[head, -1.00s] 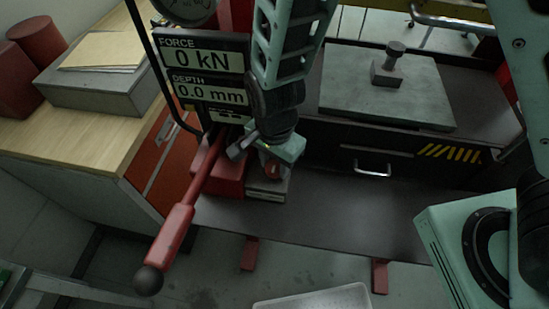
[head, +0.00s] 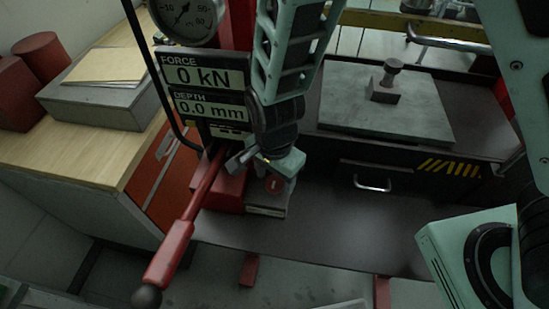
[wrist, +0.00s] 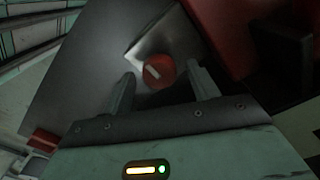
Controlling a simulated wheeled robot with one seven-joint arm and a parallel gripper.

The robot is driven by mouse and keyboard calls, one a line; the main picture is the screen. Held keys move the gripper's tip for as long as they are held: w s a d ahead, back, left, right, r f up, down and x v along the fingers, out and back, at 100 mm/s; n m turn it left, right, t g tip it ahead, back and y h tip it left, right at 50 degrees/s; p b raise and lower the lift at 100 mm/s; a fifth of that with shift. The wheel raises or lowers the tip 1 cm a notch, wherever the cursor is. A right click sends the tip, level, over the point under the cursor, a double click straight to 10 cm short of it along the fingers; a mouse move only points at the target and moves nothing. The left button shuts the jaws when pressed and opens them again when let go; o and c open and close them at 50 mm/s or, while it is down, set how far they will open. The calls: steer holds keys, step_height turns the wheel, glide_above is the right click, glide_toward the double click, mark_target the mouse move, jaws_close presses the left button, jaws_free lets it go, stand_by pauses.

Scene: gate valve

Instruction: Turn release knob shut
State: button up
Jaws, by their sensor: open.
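The release knob is a round red knob with a white bar (wrist: 157,72) on a pale metal block in the wrist view. The bar runs diagonally there. In the head view the knob (head: 273,186) shows small, low on the press, just below my gripper (head: 276,172). In the wrist view my gripper (wrist: 161,84) is open, with one finger left and one right of the knob. Gaps show between both fingers and the knob, so I see no grip on it. The fingertips are mostly hidden in the head view.
A red lever (head: 180,235) with a black ball end slants out left of my gripper. Above are the force and depth display (head: 205,90), reading 0 kN and 0.0 mm, and a round gauge (head: 183,15). A metal plate (head: 340,115) lies right. The dark bench surface (head: 350,225) is clear.

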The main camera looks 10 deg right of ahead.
mark_target(275, 181)
step_height(275, 181, up, 17)
steer(key=b, duration=0.1)
steer(key=shift+b, duration=0.3)
stand_by(0.4)
